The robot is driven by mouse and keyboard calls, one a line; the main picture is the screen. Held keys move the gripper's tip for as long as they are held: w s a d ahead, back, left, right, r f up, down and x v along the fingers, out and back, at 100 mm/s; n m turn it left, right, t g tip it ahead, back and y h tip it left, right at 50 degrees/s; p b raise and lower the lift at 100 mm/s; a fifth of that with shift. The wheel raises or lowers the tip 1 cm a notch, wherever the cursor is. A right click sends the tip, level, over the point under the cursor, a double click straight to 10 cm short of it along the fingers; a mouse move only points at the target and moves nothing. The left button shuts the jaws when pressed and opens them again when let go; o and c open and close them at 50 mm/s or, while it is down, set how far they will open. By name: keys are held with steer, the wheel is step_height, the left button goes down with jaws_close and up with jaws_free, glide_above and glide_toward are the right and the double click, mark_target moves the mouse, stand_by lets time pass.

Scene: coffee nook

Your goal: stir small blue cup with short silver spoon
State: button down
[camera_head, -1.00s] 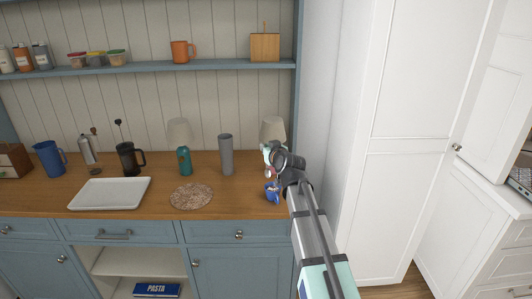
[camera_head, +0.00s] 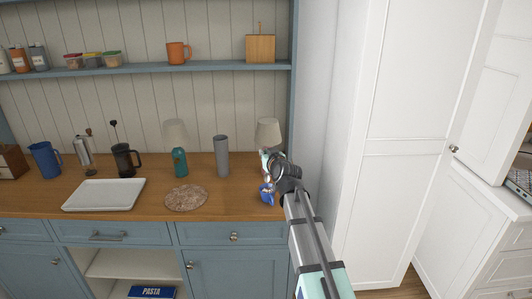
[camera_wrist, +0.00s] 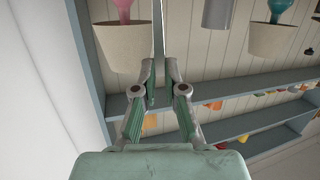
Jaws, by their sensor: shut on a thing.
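The small blue cup (camera_head: 266,194) stands at the right end of the wooden counter, partly hidden by my arm. My gripper (camera_head: 266,168) is just above the cup, against the right side of the cabinet. In the wrist view, the fingers of my gripper (camera_wrist: 158,68) close on a thin silver handle, which looks like the short silver spoon (camera_wrist: 158,30). The spoon runs out past the top edge of that view, so its far end is hidden. I cannot tell whether the spoon is inside the cup.
A lamp with a pale shade (camera_head: 268,132) stands behind my gripper. A grey tumbler (camera_head: 221,157), a teal lamp (camera_head: 180,163) and a round speckled mat (camera_head: 186,197) are to the left. A white tray (camera_head: 103,196) lies further left. A white cupboard wall is close on the right.

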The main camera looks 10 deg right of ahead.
steer(key=shift+w+f, duration=0.15)
steer(key=shift+f, duration=0.6)
steer(key=shift+s+d+f+b, duration=0.1)
steer(key=shift+s+f+b, duration=0.1)
steer(key=shift+f+b, duration=0.8)
steer(key=shift+s+f+b, duration=0.15)
steer(key=shift+f+b, duration=0.7)
steer(key=shift+b, duration=0.2)
steer(key=shift+s+d+f+b, duration=0.1)
steer(key=shift+s+f+b, duration=0.1)
steer(key=shift+f+b, duration=0.8)
steer(key=shift+d+b, duration=0.1)
steer(key=shift+b, duration=0.35)
